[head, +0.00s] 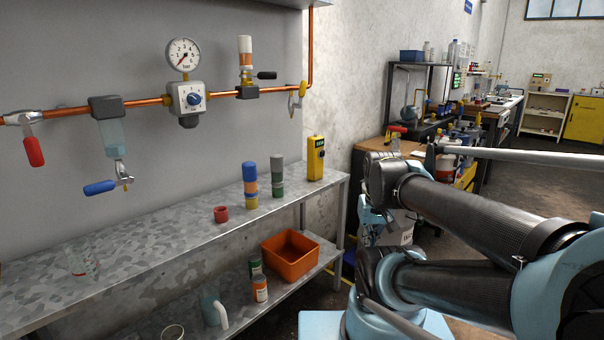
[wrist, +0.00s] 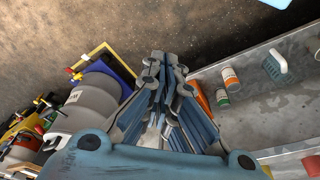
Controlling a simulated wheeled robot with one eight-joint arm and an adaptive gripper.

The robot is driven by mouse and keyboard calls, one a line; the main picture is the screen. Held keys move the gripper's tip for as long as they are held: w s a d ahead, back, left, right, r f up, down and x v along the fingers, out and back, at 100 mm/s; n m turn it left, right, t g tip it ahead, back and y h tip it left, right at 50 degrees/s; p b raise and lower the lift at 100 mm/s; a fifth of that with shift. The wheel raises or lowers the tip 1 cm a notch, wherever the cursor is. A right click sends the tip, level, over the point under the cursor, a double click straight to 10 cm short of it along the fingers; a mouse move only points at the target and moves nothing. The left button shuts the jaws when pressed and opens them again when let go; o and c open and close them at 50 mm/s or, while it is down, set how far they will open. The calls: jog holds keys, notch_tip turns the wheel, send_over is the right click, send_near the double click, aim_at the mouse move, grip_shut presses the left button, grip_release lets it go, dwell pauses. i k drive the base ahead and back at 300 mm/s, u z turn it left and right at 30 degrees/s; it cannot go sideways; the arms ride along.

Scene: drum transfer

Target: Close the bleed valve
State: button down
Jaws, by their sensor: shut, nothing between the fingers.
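A copper pipe (head: 75,109) runs along the grey back panel with several valves on it. A red lever (head: 34,151) hangs steeply down at the far left. A blue lever (head: 99,187) lies nearly level on a small tap below the clear filter bowl (head: 112,137). A black lever (head: 267,75) points level to the right beside the upright fitting. A small yellow-handled valve (head: 301,92) is at the pipe's right. I cannot tell by label which is the bleed valve. My gripper (wrist: 165,62) is shut and empty in the wrist view, away from all levers.
A pressure gauge (head: 183,54) and regulator (head: 188,98) sit on the pipe. The metal bench (head: 150,237) below carries stacked cylinders and a yellow device (head: 315,158). An orange bin (head: 290,256) is on the lower shelf. A grey drum (wrist: 92,100) stands left of my gripper.

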aim_at(303, 87)
jog(key=z, duration=0.9)
jog(key=k, duration=0.5)
jog(key=u, duration=0.75)
jog(key=i, duration=1)
jog(key=z, duration=0.05)
